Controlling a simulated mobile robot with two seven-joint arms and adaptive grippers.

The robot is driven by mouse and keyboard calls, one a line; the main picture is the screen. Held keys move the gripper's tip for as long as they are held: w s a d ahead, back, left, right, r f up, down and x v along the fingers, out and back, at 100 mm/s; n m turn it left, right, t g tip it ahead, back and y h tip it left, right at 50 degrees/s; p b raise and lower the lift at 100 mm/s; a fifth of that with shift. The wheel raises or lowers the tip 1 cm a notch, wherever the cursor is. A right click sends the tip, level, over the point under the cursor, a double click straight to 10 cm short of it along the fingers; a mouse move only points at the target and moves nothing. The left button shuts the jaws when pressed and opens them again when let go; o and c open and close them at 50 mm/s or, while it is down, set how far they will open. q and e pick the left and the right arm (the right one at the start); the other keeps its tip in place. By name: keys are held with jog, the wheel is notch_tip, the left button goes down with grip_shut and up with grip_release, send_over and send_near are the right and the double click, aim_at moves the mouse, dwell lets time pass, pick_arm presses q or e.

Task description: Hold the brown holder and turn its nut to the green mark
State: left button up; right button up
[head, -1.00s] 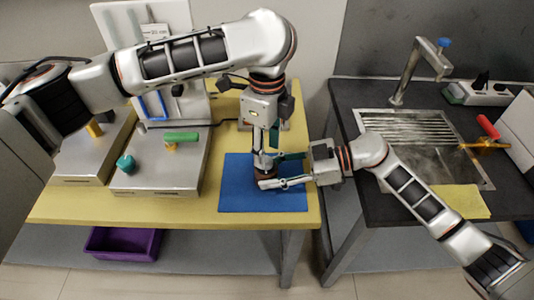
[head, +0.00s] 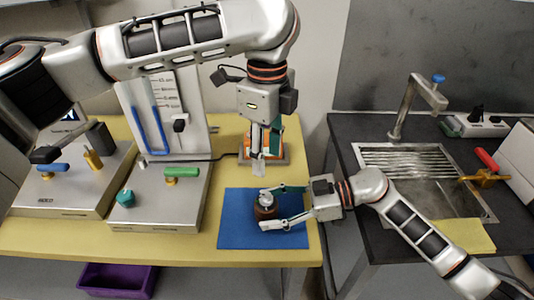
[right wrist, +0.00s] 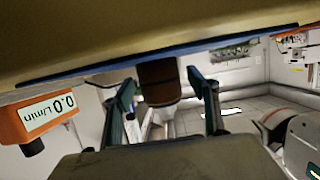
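The brown holder (head: 265,212) stands upright on the blue mat (head: 238,230), with the silvery nut (head: 266,199) on top. I cannot make out a green mark on it. My right gripper (head: 268,207) reaches in from the right, with one finger on each side of the holder. In the right wrist view the holder (right wrist: 158,82) stands between the fingers, with a small gap beside the right finger. My left gripper (head: 258,168) points down above and behind the holder, clear of the nut. Its fingers show edge-on, so their opening is unclear.
Steel boxes with a green-handled valve (head: 181,172) and a blue-handled valve (head: 40,168) stand left on the yellow table (head: 150,245). An orange device (head: 270,150) stands behind my left gripper. A sink (head: 445,195) is in the dark counter at right.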

jog(key=shift+d, duration=0.15)
jog(key=v, duration=1.1)
jog(key=shift+d+r, duration=0.15)
jog(key=shift+d, duration=0.2)
